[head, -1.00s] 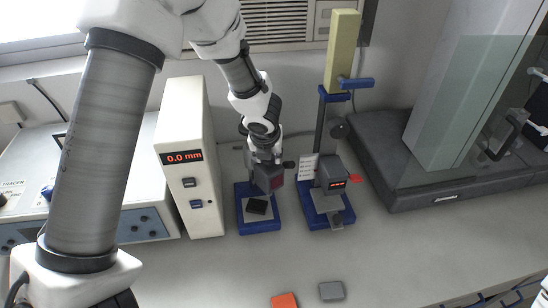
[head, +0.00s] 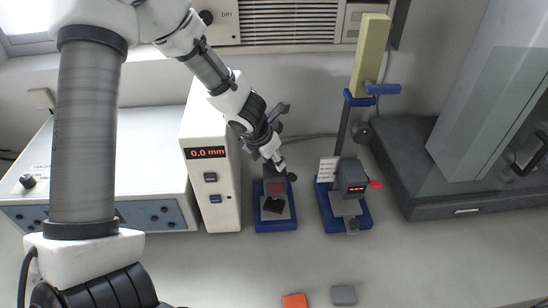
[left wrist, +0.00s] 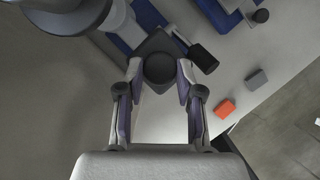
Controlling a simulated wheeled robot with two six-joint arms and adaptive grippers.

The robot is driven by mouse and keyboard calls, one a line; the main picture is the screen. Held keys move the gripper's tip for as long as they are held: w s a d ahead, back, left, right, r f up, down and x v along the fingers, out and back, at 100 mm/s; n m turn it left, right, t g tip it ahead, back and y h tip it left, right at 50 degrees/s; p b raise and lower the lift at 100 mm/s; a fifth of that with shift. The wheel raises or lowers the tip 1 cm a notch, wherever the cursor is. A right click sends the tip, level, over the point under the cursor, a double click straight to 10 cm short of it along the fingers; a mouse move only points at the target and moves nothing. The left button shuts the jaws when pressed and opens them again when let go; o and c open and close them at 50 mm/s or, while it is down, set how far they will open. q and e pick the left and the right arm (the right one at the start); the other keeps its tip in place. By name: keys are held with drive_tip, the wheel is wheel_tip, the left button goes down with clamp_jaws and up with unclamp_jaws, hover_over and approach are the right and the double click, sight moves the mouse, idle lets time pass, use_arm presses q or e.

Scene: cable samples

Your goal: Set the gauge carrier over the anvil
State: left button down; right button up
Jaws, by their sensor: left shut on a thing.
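The gauge carrier (head: 277,188) is a dark grey box with a dark red, unlit face. My left gripper (head: 273,168) is shut on its top and holds it above the left blue-based stand (head: 277,226). In the left wrist view the fingers (left wrist: 158,75) close on both sides of the carrier's dark, round-topped upper part (left wrist: 160,68). A black block (head: 273,206), perhaps the anvil, lies on the grey plate below the carrier. Whether the carrier touches the stand is hidden. My right gripper is not in view.
A white column (head: 211,180) reading 0.0 mm stands close left. A second blue-based stand (head: 350,218) with a lit gauge (head: 351,175) stands to the right. Orange (head: 294,301) and grey (head: 343,295) blocks lie in front. The bench between is clear.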

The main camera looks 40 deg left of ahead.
use_arm(q)
drive_tip(key=shift+s+f, duration=0.15)
drive_tip(key=shift+f, duration=0.05)
drive_tip(key=c, duration=0.8)
unclamp_jaws()
drive_tip(key=shift+o, duration=0.3)
drive_tip(key=shift+w, duration=0.25)
drive_tip(key=shift+r, duration=0.1)
drive_tip(key=v, duration=1.1)
drive_tip(key=shift+r, duration=0.35)
drive_tip(key=shift+s, duration=0.15)
